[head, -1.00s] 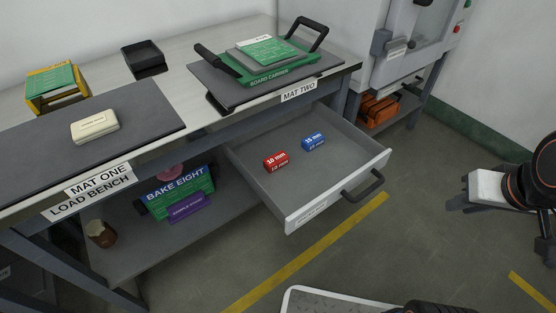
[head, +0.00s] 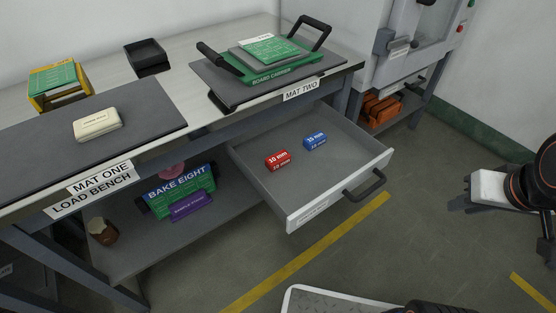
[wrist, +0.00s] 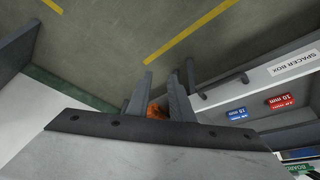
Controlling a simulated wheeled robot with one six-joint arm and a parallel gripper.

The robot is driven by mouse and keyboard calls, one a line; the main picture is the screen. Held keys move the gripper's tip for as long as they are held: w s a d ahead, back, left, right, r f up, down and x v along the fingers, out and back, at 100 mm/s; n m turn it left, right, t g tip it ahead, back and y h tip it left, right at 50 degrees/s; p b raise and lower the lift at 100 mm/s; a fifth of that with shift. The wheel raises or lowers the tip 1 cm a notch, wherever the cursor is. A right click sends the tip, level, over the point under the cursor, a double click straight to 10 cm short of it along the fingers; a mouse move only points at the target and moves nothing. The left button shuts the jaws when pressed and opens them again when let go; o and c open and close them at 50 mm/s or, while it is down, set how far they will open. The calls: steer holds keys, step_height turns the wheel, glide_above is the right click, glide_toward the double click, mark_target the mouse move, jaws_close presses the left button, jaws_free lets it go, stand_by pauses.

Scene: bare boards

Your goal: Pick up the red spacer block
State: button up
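The red spacer block (head: 278,160), marked 10 mm, lies in the left part of the open drawer (head: 310,190) under the bench. It also shows in the wrist view (wrist: 281,101) at the right. A blue spacer block (head: 315,140) lies just behind and to the right of it, with a gap between them. My gripper (wrist: 168,70) is open and empty in the wrist view, its two fingers apart. In the head view my gripper (head: 458,203) is at the right, outside the drawer and well apart from both blocks.
The drawer handle (head: 365,189) sticks out at the front. The bench edge with the MAT TWO label (head: 300,90) overhangs the drawer's rear. A green board carrier (head: 268,74) stands on the bench. An orange item (head: 382,107) sits on a low shelf. Floor right of the drawer is clear.

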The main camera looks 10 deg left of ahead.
steer(key=o, duration=0.7)
steer(key=shift+w+a, duration=0.1)
steer(key=shift+c, duration=0.2)
steer(key=o, duration=0.8)
steer(key=shift+w+a+r+n, duration=0.4)
steer(key=shift+w+a+r, duration=0.35)
steer(key=shift+w, duration=0.15)
step_height(320, 180, up, 5)
steer(key=n+g, duration=0.5)
steer(key=n, duration=0.4)
glide_above(278, 157)
steer(key=f, duration=1.2)
steer(key=shift+s+d, duration=0.1)
steer(key=shift+d, duration=0.15)
steer(key=shift+a+f, duration=0.15)
steer(key=shift+f, duration=1.15)
steer(key=shift+a+f, duration=0.1)
steer(key=shift+f, duration=1.15)
